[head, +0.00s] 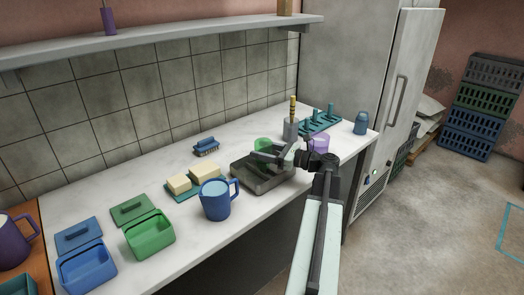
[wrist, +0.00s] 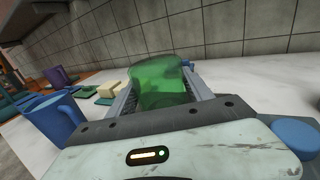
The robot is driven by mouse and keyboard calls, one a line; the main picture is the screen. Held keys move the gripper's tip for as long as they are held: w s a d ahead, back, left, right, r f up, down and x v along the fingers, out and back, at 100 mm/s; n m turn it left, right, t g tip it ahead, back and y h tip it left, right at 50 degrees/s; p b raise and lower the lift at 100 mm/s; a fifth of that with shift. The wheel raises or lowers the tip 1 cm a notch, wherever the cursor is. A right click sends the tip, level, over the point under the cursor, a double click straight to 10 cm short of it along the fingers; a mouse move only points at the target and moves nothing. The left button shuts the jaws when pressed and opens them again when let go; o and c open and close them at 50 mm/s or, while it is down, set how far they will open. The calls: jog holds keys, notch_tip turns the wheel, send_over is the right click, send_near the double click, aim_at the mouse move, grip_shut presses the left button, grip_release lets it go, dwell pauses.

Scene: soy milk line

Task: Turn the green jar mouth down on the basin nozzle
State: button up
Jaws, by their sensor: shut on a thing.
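My gripper (head: 272,153) is shut on the translucent green jar (head: 263,144), above the back part of the dark grey basin (head: 262,186). In the wrist view the green jar (wrist: 163,82) sits between the two fingers of my gripper (wrist: 162,85). I cannot tell which way its mouth points. The jar appears clear of the basin. The basin nozzle cannot be made out; my gripper and arm cover part of the basin.
A purple cup (head: 320,144), teal peg rack (head: 322,123), grey holder (head: 291,129) and blue jar (head: 361,123) stand beyond my gripper. A blue mug (head: 216,202), pale blocks (head: 205,172) and a brush (head: 206,147) are left of the basin. Green (head: 150,238) and blue (head: 87,268) boxes stand nearer.

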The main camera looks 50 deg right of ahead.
jog(key=shift+f+b, duration=0.5)
jog(key=shift+f, duration=0.1)
dwell(0.5)
jog(key=o, duration=1.2)
jog(key=v, duration=0.8)
jog(key=shift+r, duration=0.1)
jog(key=shift+w, duration=0.1)
